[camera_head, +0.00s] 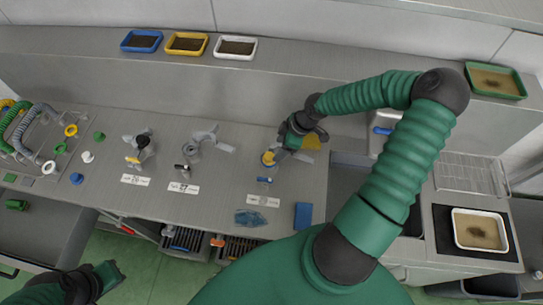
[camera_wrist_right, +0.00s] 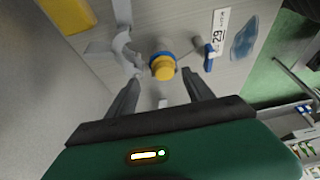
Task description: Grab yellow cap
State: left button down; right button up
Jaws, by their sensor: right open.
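The yellow cap (camera_head: 268,157) sits on a blue-collared fitting on the steel counter, just beyond a blue-handled valve (camera_head: 265,180). In the right wrist view the round yellow cap (camera_wrist_right: 163,70) is near the middle, with the blue collar behind it. My right gripper (camera_head: 283,150) is close over the cap. Its two fingers (camera_wrist_right: 161,88) are spread and empty, with the cap ahead and between them in the picture. Whether they touch it cannot be told. My left gripper (camera_head: 106,276) is at the lower left, away from the counter fittings; its opening is unclear.
A yellow block (camera_head: 311,142) lies right of the gripper. A grey clamp-like part (camera_wrist_right: 122,45) stands beside the cap. A blue cloth (camera_head: 250,218) and blue sponge (camera_head: 303,215) lie near the front edge. Other fittings (camera_head: 190,152) stand left; a sink (camera_head: 347,185) is right.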

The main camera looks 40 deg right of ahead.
aim_at(273, 155)
jog(key=a+f, duration=0.1)
jog(key=w+a+f+p, duration=0.1)
jog(key=a, duration=0.1)
jog(key=shift+f, duration=0.15)
jog(key=shift+w+f, duration=0.2)
jog(key=shift+f, duration=0.35)
jog(key=shift+w+f, duration=0.2)
jog(key=shift+f, duration=0.35)
jog(key=shift+w+d+f, duration=0.1)
jog(key=shift+d+f, duration=0.25)
jog(key=shift+d, duration=0.45)
jog(key=shift+c, duration=2.4)
jog(key=shift+a+r, duration=0.1)
jog(key=shift+a, duration=0.2)
jog(key=c, duration=0.5)
jog(key=shift+a+r, duration=0.1)
jog(key=shift+a, duration=0.25)
grip_shut()
pick_arm(q)
jog(key=shift+s+a+r, duration=0.1)
jog(key=shift+a+r, duration=0.1)
jog(key=shift+a, duration=0.3)
jog(key=shift+s+a+r, duration=0.1)
jog(key=shift+a+r, duration=0.1)
jog(key=shift+a, duration=0.25)
